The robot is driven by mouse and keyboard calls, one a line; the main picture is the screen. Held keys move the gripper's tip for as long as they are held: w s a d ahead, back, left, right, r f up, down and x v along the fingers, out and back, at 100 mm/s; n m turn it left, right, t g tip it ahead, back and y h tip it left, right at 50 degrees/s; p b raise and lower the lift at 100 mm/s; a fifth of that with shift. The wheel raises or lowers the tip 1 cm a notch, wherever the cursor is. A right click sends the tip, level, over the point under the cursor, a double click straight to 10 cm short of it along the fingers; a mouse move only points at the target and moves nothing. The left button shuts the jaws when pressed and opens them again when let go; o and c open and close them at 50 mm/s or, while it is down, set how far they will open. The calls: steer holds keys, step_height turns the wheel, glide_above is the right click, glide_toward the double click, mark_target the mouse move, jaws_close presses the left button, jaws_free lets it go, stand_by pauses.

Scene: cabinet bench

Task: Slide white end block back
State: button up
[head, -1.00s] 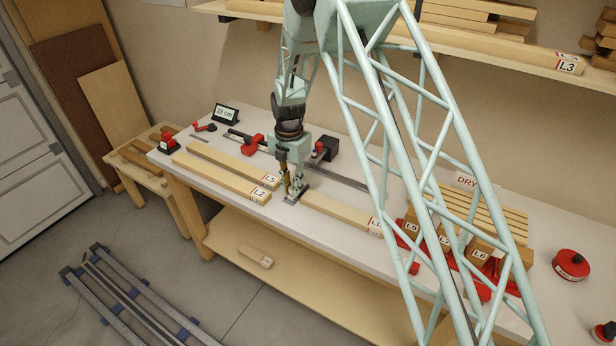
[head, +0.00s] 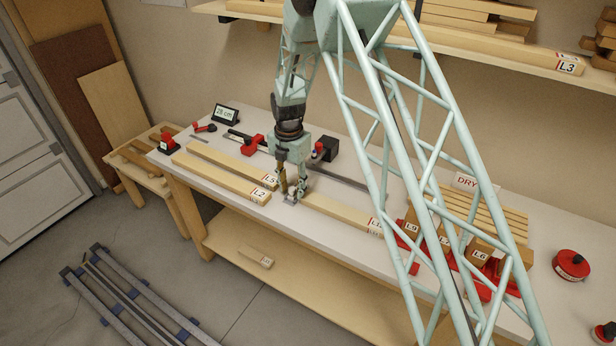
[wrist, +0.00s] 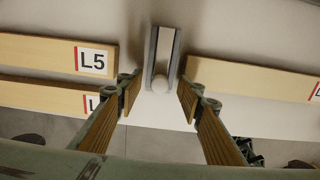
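My gripper (wrist: 157,92) is open, with one wood-faced finger on each side of the knob. Gaps show between the knob and both fingers, so nothing is held. In the head view, my gripper (head: 292,192) is low over the bench, and the fitting is small and partly hidden there.
Boards L5 (head: 230,160) and L2 (head: 222,180) lie left of my gripper; another board (head: 340,211) lies close on its right. Red clamps (head: 252,145) and a 28 cm display (head: 225,115) stand behind. The bench's front edge (head: 215,206) is near.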

steer(key=shift+r+p, duration=1.2)
steer(key=shift+r, duration=3.15)
steer(key=shift+r, duration=0.1)
